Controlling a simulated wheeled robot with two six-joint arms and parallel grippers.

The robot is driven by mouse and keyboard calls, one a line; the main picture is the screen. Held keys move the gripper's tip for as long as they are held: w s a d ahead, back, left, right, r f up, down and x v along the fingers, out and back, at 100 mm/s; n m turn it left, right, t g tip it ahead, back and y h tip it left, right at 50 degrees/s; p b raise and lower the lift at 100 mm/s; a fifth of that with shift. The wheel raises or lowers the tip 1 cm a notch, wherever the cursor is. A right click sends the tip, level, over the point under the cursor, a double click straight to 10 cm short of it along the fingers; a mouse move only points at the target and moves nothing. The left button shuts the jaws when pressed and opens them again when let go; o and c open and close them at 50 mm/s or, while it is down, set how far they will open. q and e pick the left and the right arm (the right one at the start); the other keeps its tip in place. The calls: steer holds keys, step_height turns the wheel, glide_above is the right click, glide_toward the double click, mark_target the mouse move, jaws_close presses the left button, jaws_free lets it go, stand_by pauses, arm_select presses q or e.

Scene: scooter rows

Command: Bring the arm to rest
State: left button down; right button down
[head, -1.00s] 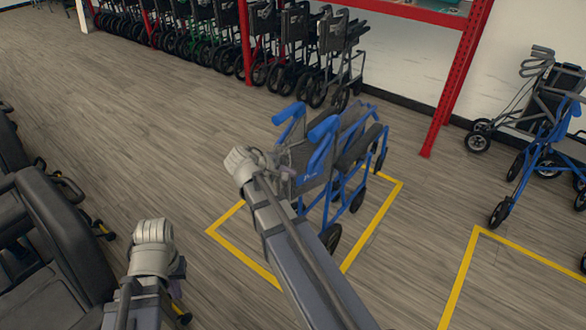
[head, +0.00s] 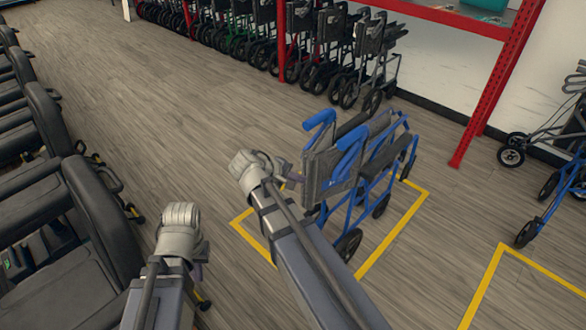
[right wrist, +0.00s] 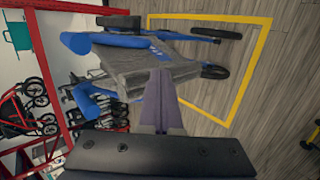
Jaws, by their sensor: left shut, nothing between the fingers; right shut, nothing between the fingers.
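My right gripper (head: 288,176) is shut and empty. In the head view it appears just left of the backrest of a blue-framed wheelchair (head: 370,165) with blue push handles. In the right wrist view the shut purple-grey fingers (right wrist: 165,100) overlap the same wheelchair's grey back (right wrist: 150,65). I cannot tell how far apart they are in depth. My left gripper (head: 202,258) is lower left in the head view, over the floor beside the dark scooters. It is shut, and its fingertips are mostly hidden behind the wrist.
The wheelchair stands in a yellow floor outline (head: 385,245); another outline (head: 485,280) lies at right. Dark scooters (head: 75,215) line the left. Folded wheelchairs (head: 340,45) stand in a row at the back by a red rack (head: 497,85). The middle-left floor is clear.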

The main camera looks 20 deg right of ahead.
steer(key=s+a+g+y+p, duration=0.1)
steer(key=s+a+y+p, duration=0.3)
steer(key=s+a, duration=0.3)
steer(key=s+a+g+y+p, duration=0.1)
steer(key=s+a+y+p, duration=0.3)
steer(key=a, duration=1.1)
steer(key=s+r, duration=0.1)
steer(key=s, duration=0.2)
steer(key=shift+a+g, duration=0.15)
steer(key=shift+g, duration=0.15)
steer(key=shift+s, duration=0.15)
